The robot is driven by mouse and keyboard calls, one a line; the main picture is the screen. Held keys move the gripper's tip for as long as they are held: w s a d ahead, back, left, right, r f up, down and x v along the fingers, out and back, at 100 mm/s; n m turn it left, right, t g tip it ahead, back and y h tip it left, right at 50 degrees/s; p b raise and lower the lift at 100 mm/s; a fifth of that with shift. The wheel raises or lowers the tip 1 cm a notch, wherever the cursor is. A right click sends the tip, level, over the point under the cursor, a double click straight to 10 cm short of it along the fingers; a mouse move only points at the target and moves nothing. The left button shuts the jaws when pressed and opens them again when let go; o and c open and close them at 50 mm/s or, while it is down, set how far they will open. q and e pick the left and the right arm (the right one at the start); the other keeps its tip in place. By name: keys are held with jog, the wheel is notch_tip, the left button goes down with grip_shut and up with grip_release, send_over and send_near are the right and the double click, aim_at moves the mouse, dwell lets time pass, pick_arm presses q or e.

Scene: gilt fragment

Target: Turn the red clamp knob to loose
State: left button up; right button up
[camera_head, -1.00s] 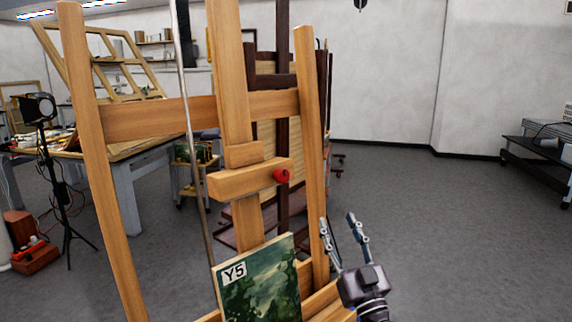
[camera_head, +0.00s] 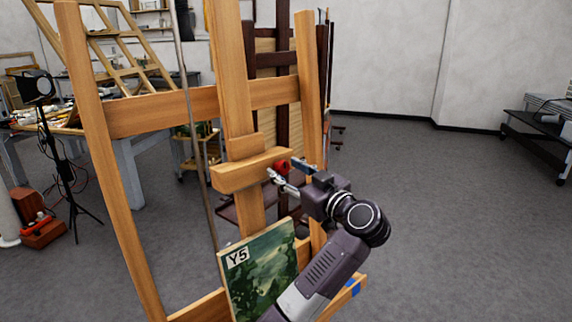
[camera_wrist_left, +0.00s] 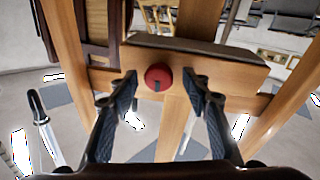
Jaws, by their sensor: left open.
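The red clamp knob (camera_head: 282,167) sits on the right part of the front face of the easel's wooden clamp block (camera_head: 235,176). My left gripper (camera_head: 285,170) is at the knob with its fingers apart. In the left wrist view the round red knob (camera_wrist_left: 158,76), with a dark mark low on its face, lies between the two open fingertips (camera_wrist_left: 159,80). A gap shows on each side, so the fingers do not grip it. The gripper partly hides the knob in the head view. My right gripper is not in view.
A green painting marked Y5 (camera_head: 260,270) leans on the easel below the clamp, partly behind my arm. A metal rod (camera_head: 192,120) runs down the easel's left side. A lamp stand (camera_head: 62,165) and workbench are at left. Open floor (camera_head: 450,220) lies to the right.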

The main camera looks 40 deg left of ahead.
pick_arm(q)
jog(key=shift+a, duration=0.25)
jog(key=shift+w, duration=0.1)
jog(key=c, duration=1.2)
jog(key=shift+o, duration=0.2)
